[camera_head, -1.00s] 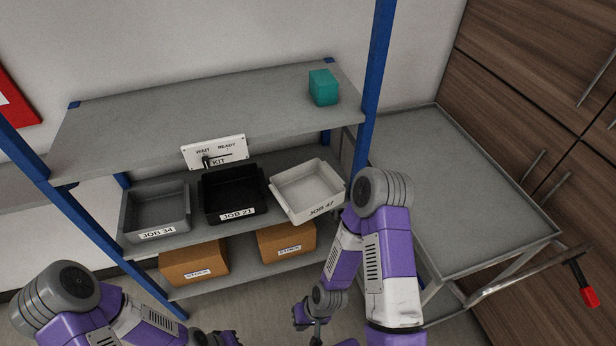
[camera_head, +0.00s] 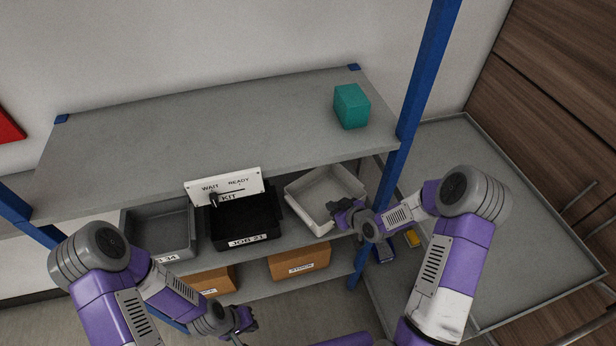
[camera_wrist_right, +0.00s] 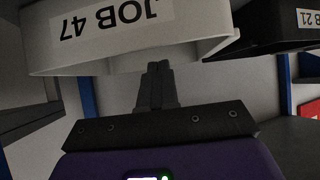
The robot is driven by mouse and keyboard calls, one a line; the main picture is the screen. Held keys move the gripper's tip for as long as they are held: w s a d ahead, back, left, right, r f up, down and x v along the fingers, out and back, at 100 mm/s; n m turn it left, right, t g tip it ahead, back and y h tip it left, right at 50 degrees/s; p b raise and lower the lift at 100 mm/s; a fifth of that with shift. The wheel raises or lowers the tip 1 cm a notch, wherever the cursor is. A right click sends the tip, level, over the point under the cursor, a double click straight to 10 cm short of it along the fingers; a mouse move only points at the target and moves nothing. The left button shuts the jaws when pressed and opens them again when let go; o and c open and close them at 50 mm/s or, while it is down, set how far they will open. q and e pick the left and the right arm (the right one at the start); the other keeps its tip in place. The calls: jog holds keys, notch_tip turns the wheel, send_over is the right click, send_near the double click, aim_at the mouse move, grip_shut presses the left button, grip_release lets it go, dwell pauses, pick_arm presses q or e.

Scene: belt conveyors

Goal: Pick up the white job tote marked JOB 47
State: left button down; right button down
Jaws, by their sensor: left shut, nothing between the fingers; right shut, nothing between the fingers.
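The white JOB 47 tote (camera_head: 303,205) sits on the middle shelf, at the right end of the row of totes. Its label is hidden in the head view but shows upside down in the right wrist view, on the tote's wall (camera_wrist_right: 205,30). My right gripper (camera_head: 338,208) is shut and empty at the tote's front right side. In the wrist view its closed fingertips (camera_wrist_right: 158,68) overlap the tote's edge; I cannot tell whether they touch. My left gripper (camera_head: 250,322) is low in front of the shelf, shut and empty.
A black JOB 21 tote (camera_head: 243,232) stands just left of the white one, then a grey tote (camera_head: 160,232). A blue post (camera_head: 424,85) rises right of the white tote.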

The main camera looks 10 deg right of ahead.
jog(key=w+a, duration=0.1)
jog(key=w, duration=0.2)
jog(key=w+a+b, duration=0.1)
jog(key=w+a, duration=0.1)
jog(key=w, duration=0.1)
jog(key=w+a, duration=0.1)
jog(key=w, duration=0.2)
jog(key=shift+w+a+f, duration=0.3)
jog(key=shift+w+f, duration=0.1)
jog(key=shift+f+b, duration=0.15)
jog(key=shift+b, duration=0.25)
pick_arm(q)
jog(key=shift+s+f, duration=0.5)
jog(key=shift+f, duration=0.35)
jog(key=shift+r, duration=0.35)
pick_arm(e)
jog(key=s+d+r, duration=0.1)
jog(key=s+d, duration=0.3)
jog(key=s, duration=0.7)
jog(key=shift+d+r, duration=0.3)
jog(key=shift+d, duration=0.1)
